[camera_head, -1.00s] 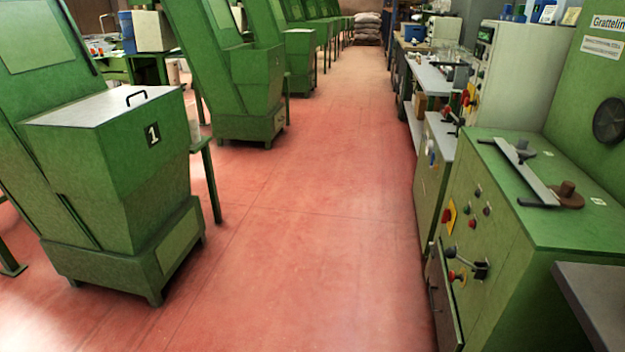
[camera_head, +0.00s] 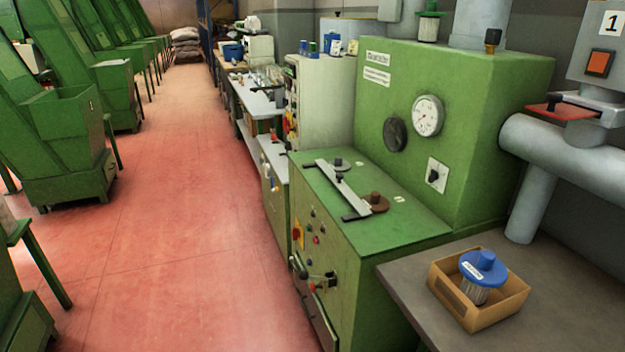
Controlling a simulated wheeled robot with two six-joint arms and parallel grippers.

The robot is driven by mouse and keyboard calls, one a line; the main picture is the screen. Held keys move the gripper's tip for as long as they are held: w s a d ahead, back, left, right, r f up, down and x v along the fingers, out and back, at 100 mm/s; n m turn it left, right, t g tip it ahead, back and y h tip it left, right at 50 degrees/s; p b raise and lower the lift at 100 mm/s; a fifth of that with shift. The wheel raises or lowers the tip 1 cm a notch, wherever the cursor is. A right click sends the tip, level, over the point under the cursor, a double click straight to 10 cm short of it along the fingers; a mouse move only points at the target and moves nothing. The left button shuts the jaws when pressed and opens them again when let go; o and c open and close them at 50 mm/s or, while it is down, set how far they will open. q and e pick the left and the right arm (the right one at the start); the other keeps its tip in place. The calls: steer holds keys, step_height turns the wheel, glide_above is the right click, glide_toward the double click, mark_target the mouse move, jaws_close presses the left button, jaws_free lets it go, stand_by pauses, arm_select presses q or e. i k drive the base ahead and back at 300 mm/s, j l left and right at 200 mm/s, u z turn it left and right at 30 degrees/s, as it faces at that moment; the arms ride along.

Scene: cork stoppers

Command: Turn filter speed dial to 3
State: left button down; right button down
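A black rotary knob on a small white plate (camera_head: 436,176) is on the front of the tall green machine (camera_head: 480,100), at the right of the view. Its markings are too small to read, so I cannot tell its setting or whether it is the filter speed dial. A round white gauge (camera_head: 428,116) is above it, with a black disc (camera_head: 395,135) to the gauge's left. Neither of my grippers is in view.
A grey table (camera_head: 410,285) at the lower right holds an open cardboard box (camera_head: 455,303) with a blue-topped filter (camera_head: 483,267). A lower green cabinet (camera_head: 340,255) with knobs stands before the machine. A grey pipe (camera_head: 570,155) is at right. Red floor (camera_head: 180,240) is clear at left.

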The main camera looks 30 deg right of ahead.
mark_target(432, 174)
steer(key=z, duration=1.4)
